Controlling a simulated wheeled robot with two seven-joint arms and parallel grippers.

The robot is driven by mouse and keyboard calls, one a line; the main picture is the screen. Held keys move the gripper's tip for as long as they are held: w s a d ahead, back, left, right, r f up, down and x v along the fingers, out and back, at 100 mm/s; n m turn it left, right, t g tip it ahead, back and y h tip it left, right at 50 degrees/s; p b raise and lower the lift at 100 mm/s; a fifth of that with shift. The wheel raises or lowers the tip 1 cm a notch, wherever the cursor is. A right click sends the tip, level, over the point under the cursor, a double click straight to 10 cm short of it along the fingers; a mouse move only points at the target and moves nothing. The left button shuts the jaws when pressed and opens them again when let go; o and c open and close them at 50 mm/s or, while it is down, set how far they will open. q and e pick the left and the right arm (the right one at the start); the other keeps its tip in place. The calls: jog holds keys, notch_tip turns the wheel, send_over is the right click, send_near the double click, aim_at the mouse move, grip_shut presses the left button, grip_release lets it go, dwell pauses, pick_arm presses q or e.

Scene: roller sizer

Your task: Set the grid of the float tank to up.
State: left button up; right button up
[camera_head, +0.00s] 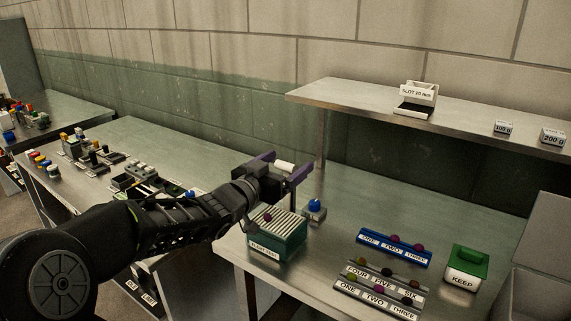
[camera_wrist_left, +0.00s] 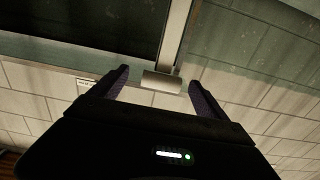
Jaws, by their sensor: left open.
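The teal tank (camera_head: 292,246), which looks like the float tank, stands near the front edge of the middle bench. A light slatted grid shows at its top; whether the grid is up or down is hard to tell. The front label is too small to read surely. My left gripper (camera_head: 291,169) is above and behind the tank, its fingers apart. A pale short cylinder (camera_head: 285,166) shows between the fingers, and it also shows in the left wrist view (camera_wrist_left: 162,82) between the dark fingertips (camera_wrist_left: 160,84). I cannot tell what the cylinder is attached to. My right gripper is out of view.
A blue-domed button box (camera_head: 314,208) stands right of the tank. A blue rack (camera_head: 394,249), grey racks (camera_head: 379,289) and a green-topped KEEP bin (camera_head: 466,265) are further right. A shelf (camera_head: 350,98) overhangs the back, holding a SLOT box (camera_head: 417,97) and weights.

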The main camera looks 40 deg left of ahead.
pick_arm(q)
jog(key=shift+s, duration=0.1)
jog(key=s, duration=0.7)
jog(key=shift+s, duration=0.3)
